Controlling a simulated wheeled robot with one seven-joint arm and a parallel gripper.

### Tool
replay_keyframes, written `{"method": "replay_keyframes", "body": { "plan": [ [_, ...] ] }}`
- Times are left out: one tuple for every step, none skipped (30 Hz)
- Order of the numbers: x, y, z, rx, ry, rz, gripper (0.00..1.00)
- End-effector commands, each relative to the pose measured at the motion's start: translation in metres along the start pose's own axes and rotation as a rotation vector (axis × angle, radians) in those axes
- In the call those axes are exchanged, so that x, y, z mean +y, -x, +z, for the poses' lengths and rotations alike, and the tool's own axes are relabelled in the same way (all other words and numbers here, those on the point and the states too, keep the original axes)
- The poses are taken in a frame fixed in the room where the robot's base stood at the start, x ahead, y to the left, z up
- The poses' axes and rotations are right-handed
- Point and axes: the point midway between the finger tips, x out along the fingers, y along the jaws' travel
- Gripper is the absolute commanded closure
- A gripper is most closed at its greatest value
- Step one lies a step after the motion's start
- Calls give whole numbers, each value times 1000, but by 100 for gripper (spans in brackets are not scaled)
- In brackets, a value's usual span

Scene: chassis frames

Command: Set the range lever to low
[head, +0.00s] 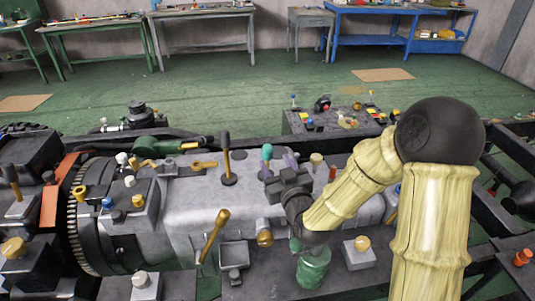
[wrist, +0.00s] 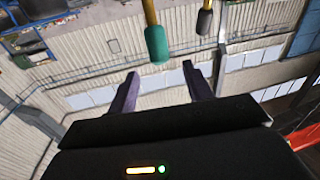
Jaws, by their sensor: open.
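Several levers stand on the grey housing (head: 180,205); no readable label shows which one is the range lever. A lever with a teal-green knob (head: 267,152) rises just beyond my gripper (head: 278,166). In the wrist view the green knob (wrist: 157,45) on its yellow shaft lies ahead of my open, empty fingers (wrist: 162,88), roughly between their lines and apart from them. A black-knobbed lever (head: 226,150) stands upright to the left; a dark knob (wrist: 204,22) shows beside the green one in the wrist view. A yellow-knobbed lever (head: 214,232) leans nearer the front. The green lever's base is hidden.
A toothed ring (head: 82,215) and an orange bracket (head: 60,195) stand at the left. A panel with small coloured knobs (head: 335,122) sits behind my arm. Dark frame rails surround the housing. Green floor and workbenches (head: 205,25) lie beyond.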

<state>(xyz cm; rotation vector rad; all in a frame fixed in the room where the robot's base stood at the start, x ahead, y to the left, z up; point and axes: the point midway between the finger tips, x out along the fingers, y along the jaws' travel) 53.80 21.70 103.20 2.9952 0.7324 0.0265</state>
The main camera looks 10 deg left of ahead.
Motion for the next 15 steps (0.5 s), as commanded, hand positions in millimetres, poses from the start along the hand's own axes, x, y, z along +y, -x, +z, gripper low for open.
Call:
{"method": "replay_keyframes", "body": {
  "plan": [
    [0,0,-1,-1,0,0,50],
    [0,0,-1,-1,0,0,50],
    [0,0,-1,-1,0,0,50],
    [0,0,-1,-1,0,0,50],
    [0,0,-1,-2,0,0,50],
    [0,-1,-1,-2,0,0,50],
    [0,-2,-1,-2,0,0,50],
    [0,-4,-1,-1,-1,0,50],
    [0,-7,-1,-2,-1,0,50],
    [0,-9,-1,-2,-2,0,50],
    [0,-12,-1,-2,-2,0,50],
    [0,-17,-1,-1,-2,0,50],
    [0,-21,-1,-2,-3,0,50],
    [0,-26,-2,-2,-3,0,50],
    [0,-32,-1,-2,-2,0,50]
  ]
}}
